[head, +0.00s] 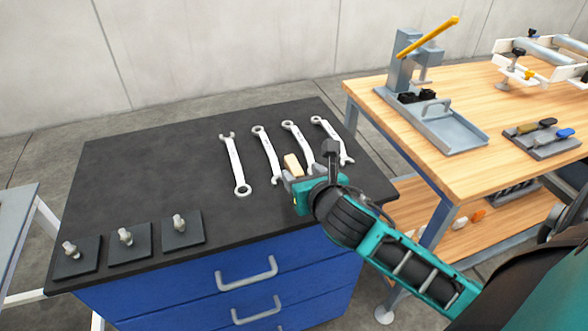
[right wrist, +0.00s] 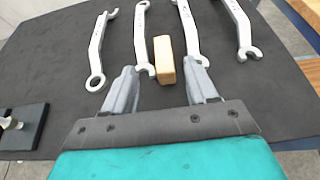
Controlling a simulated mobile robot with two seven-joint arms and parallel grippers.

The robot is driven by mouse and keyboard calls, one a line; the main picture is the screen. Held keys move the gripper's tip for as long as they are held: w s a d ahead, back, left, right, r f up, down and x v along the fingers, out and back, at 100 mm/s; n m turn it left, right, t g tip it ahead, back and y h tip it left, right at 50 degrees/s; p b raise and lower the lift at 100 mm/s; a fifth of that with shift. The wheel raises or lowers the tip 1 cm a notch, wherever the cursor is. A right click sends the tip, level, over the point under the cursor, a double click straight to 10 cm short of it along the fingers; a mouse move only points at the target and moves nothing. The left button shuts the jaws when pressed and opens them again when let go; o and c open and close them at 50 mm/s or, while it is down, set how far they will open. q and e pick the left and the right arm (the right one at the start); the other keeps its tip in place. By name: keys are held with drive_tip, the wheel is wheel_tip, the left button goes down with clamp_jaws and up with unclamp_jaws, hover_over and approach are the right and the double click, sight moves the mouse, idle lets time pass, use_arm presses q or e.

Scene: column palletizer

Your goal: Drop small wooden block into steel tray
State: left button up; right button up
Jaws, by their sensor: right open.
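The small wooden block (head: 293,165) rests on the dark top of the blue drawer cabinet, between two wrenches. It also shows in the right wrist view (right wrist: 164,60), just beyond and between the fingertips. My right gripper (head: 298,182) is open and empty, low over the cabinet top on the near side of the block; its fingers show in the right wrist view (right wrist: 161,78). The steel tray (head: 455,131) sits on the wooden workbench at the right, in front of the lever press. My left gripper is not in view.
Several wrenches (head: 236,166) lie on the cabinet top (head: 165,165), some close beside the block. Several black plates with bolts (head: 128,247) stand at the front left. The lever press (head: 405,75) and a dark holder with tools (head: 541,138) flank the tray on the workbench (head: 460,178).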

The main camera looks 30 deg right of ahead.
sight(294, 164)
drive_tip(key=shift+b+x, duration=0.35)
drive_tip(key=shift+x, duration=2.75)
drive_tip(key=shift+s+d+f, duration=0.1)
drive_tip(key=shift+s+d, duration=0.05)
clamp_jaws()
